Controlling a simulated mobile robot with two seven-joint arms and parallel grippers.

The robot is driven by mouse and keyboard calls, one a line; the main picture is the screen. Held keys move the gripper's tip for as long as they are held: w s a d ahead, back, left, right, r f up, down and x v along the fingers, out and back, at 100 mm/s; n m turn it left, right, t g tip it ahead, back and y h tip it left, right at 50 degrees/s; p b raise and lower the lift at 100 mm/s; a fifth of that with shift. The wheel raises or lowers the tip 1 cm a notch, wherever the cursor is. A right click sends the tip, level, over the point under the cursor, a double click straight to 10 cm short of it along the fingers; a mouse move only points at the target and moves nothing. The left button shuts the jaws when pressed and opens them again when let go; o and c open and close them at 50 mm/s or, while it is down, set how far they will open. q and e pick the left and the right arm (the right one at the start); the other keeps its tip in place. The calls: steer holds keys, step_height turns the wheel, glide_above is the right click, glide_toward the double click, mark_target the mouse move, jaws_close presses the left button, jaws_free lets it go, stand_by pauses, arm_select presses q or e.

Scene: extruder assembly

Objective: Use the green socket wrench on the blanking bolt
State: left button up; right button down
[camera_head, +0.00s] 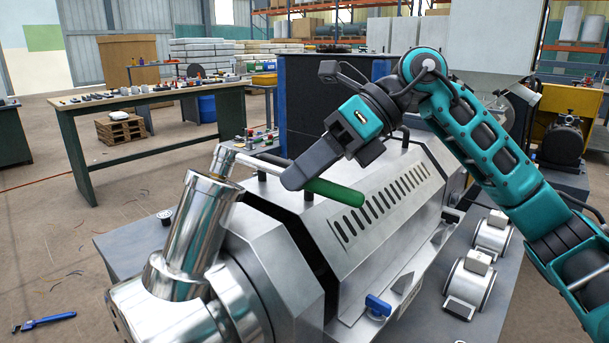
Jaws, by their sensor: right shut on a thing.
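The socket wrench has a green handle (335,192) and a silver shaft (258,164). Its socket end (222,161) is at the left, over the open top of the tilted shiny cylinder (200,226). My right gripper (290,181) is shut on the wrench near where the shaft meets the green handle. The wrench lies nearly level above the extruder's slotted cover (385,205). I cannot make out the blanking bolt; the socket end hides the area at the cylinder top. Whether the socket sits on a bolt I cannot tell. My left gripper is not in view.
A blue-handled valve (377,306) and two silver motors (470,282) are at the extruder's front right. A workbench (140,98) with small parts stands behind. Open floor lies left of the extruder.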

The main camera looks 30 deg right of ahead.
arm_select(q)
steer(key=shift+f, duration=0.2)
arm_select(e)
steer(key=shift+r, duration=0.2)
steer(key=c, duration=1.2)
jaws_free()
steer(key=o, duration=0.4)
steer(key=shift+f, duration=0.15)
steer(key=shift+d+r, duration=0.4)
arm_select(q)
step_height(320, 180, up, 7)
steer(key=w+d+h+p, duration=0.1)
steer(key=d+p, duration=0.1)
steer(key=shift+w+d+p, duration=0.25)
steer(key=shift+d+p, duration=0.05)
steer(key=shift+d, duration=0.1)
arm_select(e)
steer(key=v, duration=1.2)
steer(key=shift+s+d+f, duration=0.1)
steer(key=shift+f, duration=0.05)
